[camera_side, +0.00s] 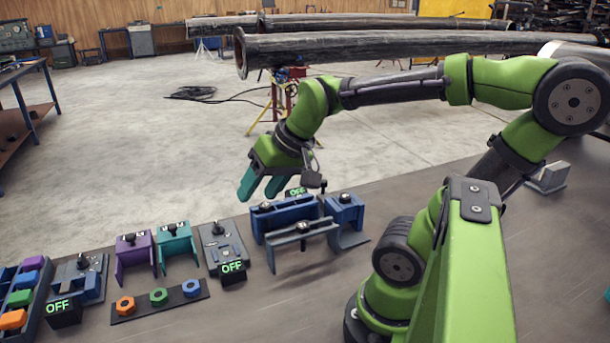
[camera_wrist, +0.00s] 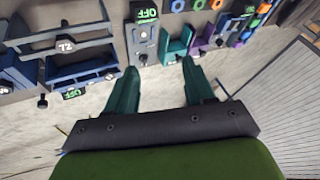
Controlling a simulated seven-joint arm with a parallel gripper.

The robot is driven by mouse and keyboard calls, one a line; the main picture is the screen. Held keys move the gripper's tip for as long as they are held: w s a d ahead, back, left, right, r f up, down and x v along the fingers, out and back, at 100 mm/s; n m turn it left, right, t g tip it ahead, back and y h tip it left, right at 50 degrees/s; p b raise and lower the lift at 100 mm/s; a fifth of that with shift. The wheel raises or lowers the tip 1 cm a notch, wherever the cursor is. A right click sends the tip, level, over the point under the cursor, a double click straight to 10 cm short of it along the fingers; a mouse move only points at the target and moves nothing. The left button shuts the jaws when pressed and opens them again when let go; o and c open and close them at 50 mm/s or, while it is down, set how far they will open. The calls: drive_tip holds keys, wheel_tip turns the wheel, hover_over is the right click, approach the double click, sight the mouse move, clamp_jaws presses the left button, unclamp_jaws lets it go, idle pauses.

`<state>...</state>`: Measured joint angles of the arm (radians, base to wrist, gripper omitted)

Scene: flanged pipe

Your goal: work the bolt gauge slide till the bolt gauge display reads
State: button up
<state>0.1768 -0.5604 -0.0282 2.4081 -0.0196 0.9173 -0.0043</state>
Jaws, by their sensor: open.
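My gripper (camera_side: 260,188) has two teal fingers, apart and empty, above the back of the bench near the blue fixture. In the wrist view the open fingers (camera_wrist: 162,82) point toward the row of devices. Three devices have displays reading OFF; I cannot tell which is the bolt gauge. One is a grey plate (camera_side: 232,246) with a black knob and its display (camera_side: 232,267) in front. Another is a blue slide device (camera_side: 92,283) at left with its display (camera_side: 62,310). The third display (camera_side: 296,192) is behind the blue fixture (camera_side: 283,218). My gripper touches none of them.
Purple (camera_side: 133,256) and teal (camera_side: 176,244) brackets stand between the OFF devices. A dark strip (camera_side: 135,306) holds orange, green and blue nuts. A rack of coloured blocks (camera_side: 24,300) is at far left. A blue bracket (camera_side: 344,212) stands at right.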

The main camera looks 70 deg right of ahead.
drive_tip(key=w+d+m+g+h, duration=0.1)
drive_tip(key=w+d+m+g, duration=0.25)
drive_tip(key=d, duration=1.35)
drive_tip(key=m+g, duration=0.2)
drive_tip(key=g, duration=0.1)
hover_over(324, 181)
wheel_tip(324, 181, down, 16)
drive_tip(key=shift+f, duration=0.25)
drive_tip(key=shift+c, duration=0.4)
clamp_jaws()
drive_tip(key=shift+a, duration=0.1)
